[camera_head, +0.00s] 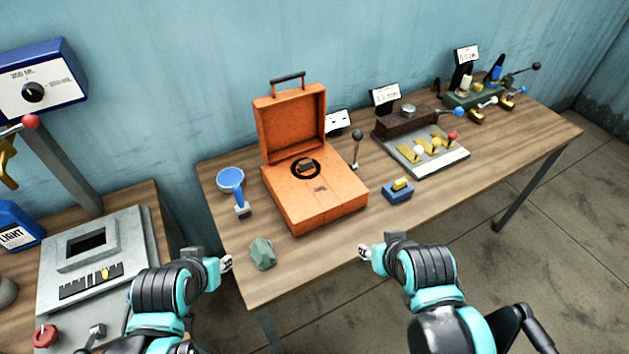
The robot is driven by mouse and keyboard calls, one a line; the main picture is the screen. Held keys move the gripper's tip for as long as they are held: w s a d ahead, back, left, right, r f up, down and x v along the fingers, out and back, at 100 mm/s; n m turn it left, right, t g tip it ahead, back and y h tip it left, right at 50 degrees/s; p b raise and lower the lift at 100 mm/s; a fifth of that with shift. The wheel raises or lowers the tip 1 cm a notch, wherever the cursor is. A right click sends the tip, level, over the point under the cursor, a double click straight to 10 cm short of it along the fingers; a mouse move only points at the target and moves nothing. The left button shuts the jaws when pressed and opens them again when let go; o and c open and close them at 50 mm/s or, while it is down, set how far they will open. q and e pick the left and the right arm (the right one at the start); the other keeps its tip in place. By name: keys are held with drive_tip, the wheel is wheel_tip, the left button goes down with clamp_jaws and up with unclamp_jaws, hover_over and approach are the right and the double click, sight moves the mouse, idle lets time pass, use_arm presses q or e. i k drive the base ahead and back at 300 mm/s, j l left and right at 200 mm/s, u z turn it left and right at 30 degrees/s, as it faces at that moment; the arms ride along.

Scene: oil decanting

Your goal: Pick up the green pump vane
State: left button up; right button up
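A small grey-green faceted lump (262,253) lies near the front left edge of the wooden table. I cannot tell whether it is the pump vane; no clearly vane-shaped green piece shows. My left gripper (227,263) is just left of the lump, apart from it. My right gripper (364,253) is at the table's front edge, to the right of the lump and in front of the orange case. Both grippers appear empty, but their fingers are too small to tell open from shut.
An open orange case (318,205) stands behind the lump. A blue round-headed tool (230,181) and a blue block with a yellow piece (398,191) flank it. A grey lever panel (430,158) and a green fixture (470,97) stand farther right. A grey machine (95,255) is at left.

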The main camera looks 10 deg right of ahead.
sight(305, 165)
drive_tip(key=i+l+u, duration=0.2)
drive_tip(key=l, duration=0.5)
drive_tip(key=l+u, duration=0.15)
drive_tip(key=l, duration=0.5)
drive_tip(key=i+l+u, duration=0.45)
drive_tip(key=i+l, duration=0.3)
drive_tip(key=l, duration=0.15)
